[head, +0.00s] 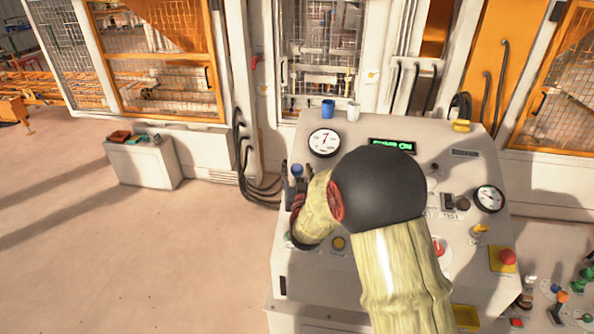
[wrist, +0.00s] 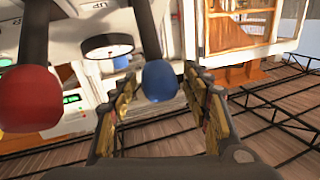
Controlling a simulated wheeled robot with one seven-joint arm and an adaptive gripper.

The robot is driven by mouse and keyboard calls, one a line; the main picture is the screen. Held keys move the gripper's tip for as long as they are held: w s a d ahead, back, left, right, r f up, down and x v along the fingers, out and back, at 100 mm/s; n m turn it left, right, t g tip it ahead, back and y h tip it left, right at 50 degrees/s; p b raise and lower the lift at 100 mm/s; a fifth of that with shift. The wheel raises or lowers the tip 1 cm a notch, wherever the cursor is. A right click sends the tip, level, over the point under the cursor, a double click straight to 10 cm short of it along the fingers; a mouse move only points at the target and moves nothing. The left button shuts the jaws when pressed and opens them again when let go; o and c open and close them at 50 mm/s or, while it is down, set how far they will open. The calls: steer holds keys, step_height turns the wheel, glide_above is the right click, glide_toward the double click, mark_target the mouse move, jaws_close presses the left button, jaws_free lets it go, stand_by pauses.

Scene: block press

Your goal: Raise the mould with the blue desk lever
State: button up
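The blue desk lever shows in the wrist view as a dark rod ending in a blue ball knob (wrist: 160,80). In the head view its knob (head: 297,170) stands at the left side of the desk. My gripper (wrist: 157,90) is open, with one finger on each side of the blue knob in the wrist view. A narrow gap shows on both sides, and I cannot tell how deep the knob sits. In the head view my gripper (head: 297,196) is small and partly hidden by my arm. I cannot make out the mould behind the press window (head: 322,45).
A red ball knob (wrist: 30,97) on another lever is close to the left of my gripper in the wrist view. The desk (head: 330,270) carries gauges, a green-lit display (head: 392,145), a red button (head: 507,257) and two cups. Open floor (head: 120,250) lies to the left.

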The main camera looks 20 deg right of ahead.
steer(key=shift+c, duration=1.3)
jaws_close()
